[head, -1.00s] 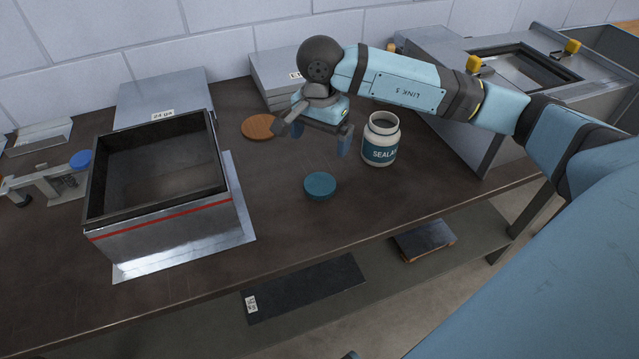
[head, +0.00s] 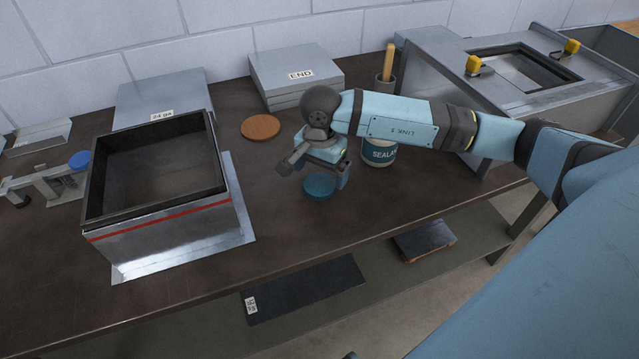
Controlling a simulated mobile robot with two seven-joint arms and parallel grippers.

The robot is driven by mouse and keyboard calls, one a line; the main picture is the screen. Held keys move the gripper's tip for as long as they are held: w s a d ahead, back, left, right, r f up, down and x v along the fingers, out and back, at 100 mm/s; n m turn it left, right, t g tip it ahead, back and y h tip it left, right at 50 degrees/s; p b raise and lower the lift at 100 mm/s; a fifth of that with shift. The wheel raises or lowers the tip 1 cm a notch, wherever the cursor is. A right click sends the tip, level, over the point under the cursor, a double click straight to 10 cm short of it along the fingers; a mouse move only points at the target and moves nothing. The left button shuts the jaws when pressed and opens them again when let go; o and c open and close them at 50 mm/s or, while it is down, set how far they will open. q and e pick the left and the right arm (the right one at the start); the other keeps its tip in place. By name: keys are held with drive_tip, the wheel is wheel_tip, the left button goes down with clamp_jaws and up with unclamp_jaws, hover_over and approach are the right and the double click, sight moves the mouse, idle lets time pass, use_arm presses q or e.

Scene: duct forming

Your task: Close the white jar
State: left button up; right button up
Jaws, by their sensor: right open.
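The white jar (head: 379,153), with a teal label reading "SEALA", stands upright on the dark bench; my right forearm hides its upper part and mouth. A round teal lid (head: 319,187) lies flat on the bench to the left of the jar and nearer the front edge. My right gripper (head: 313,176) is open over the lid, with one finger to its left and the other close to its right side. I cannot tell whether the fingers touch the lid. My left gripper is not in view.
A brown wooden disc (head: 260,127) lies behind the gripper. An open metal duct box (head: 165,225) stands at the left. Stacked grey sheets (head: 297,70) and a cup with a wooden handle (head: 388,65) are at the back. A metal machine (head: 530,100) stands at the right.

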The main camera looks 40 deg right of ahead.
sight(321, 182)
wheel_tip(321, 182, down, 3)
idle(0.3)
drive_tip(key=c, duration=0.9)
drive_tip(key=shift+r, duration=0.2)
wheel_tip(321, 182, up, 20)
drive_tip(key=shift+f+p, duration=0.1)
drive_tip(key=shift+p, duration=0.25)
